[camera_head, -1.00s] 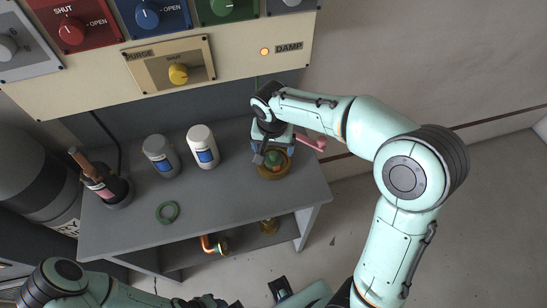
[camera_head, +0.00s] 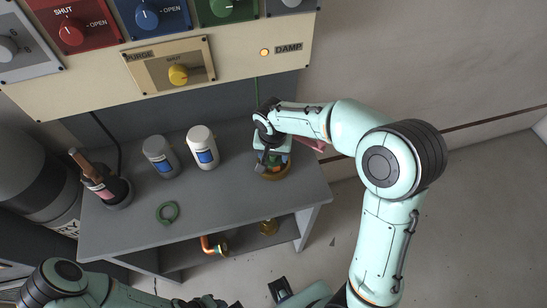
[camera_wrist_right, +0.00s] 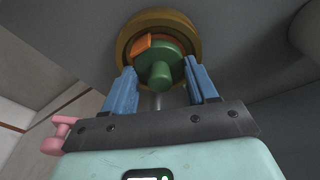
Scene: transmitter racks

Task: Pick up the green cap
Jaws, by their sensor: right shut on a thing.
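The green cap (camera_wrist_right: 160,73) is round with a raised knob and shows best in the right wrist view. An orange piece (camera_wrist_right: 143,43) lies against its edge. The cap is at a round brass base (camera_wrist_right: 187,37), which also shows on the shelf top in the head view (camera_head: 271,177). My right gripper (camera_wrist_right: 162,80) has its blue fingers on both sides of the cap and is shut on it. I cannot tell whether the cap still touches the base. My left arm shows at the bottom left; its fingertips do not show.
The grey shelf top (camera_head: 230,200) also bears a green ring (camera_head: 167,221), two bottles (camera_head: 160,156) (camera_head: 202,148) and a dark holder (camera_head: 117,193). A control panel (camera_head: 100,75) overhangs the back. Copper and brass fittings (camera_head: 212,246) lie below. The front middle is clear.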

